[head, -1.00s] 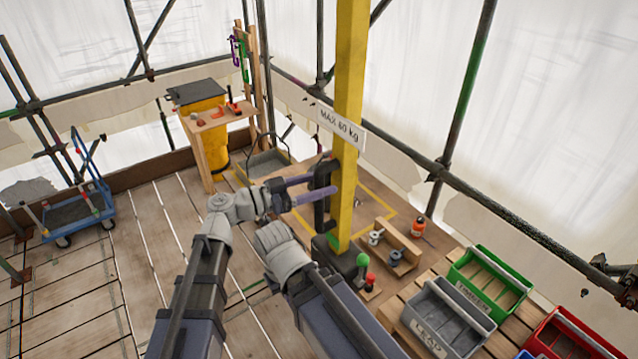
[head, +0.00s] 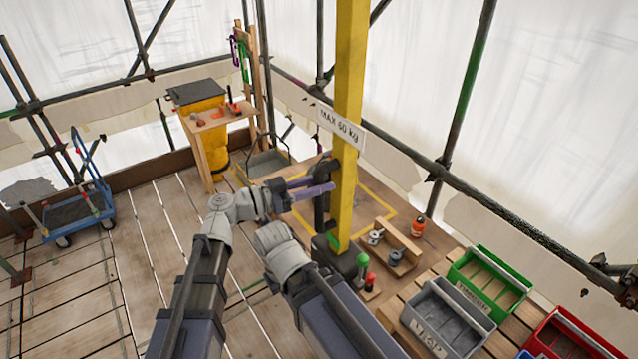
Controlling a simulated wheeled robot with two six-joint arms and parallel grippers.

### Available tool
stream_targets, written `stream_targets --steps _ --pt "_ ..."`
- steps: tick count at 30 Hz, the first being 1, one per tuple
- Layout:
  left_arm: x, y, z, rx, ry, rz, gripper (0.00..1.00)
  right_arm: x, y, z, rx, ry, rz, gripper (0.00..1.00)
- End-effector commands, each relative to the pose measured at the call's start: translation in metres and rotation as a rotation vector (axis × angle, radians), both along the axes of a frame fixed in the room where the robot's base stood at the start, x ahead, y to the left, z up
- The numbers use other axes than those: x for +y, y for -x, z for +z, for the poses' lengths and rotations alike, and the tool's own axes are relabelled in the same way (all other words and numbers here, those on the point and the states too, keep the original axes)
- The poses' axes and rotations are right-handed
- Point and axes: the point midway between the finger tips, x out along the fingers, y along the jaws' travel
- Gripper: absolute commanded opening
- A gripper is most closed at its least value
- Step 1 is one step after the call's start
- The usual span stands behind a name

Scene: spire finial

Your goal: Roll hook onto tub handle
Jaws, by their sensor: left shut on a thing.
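The grey tub (head: 268,165) stands on the deck behind my left gripper, left of the yellow post, with its thin dark wire handle (head: 287,137) raised. A dark upright piece (head: 320,207), which looks like the hook's hanging part, is beside the yellow post (head: 346,120). My left gripper (head: 322,186), with purple fingers, is shut on this dark piece, in front of and right of the tub. The hook's tip cannot be made out, and I see no contact between it and the handle. My right arm's wrist shows at lower middle; its fingers are hidden.
Green (head: 488,285), grey (head: 446,315) and red (head: 572,338) bins stand at right. A wooden stand (head: 219,118) and yellow bin (head: 205,140) are behind. A blue trolley (head: 75,205) is at left. Open planks lie between.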

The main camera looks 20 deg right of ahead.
Motion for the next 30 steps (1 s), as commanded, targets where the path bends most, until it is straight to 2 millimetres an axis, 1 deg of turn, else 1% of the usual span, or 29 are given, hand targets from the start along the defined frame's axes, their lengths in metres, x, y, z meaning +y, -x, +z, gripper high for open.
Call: stream_targets --steps 26,29,30 --pt "0.000 0.000 0.000 0.000 0.000 0.000 0.00 0.000 0.000 0.000 0.000 0.000 0.000 0.00" --pt "0.002 -0.007 0.000 0.000 0.000 0.001 0.00 0.000 0.000 0.000 0.000 0.000 0.000 0.00" --pt "0.004 -0.015 0.000 0.000 0.000 0.002 0.00 0.000 0.000 0.000 0.000 0.000 0.000 0.00"
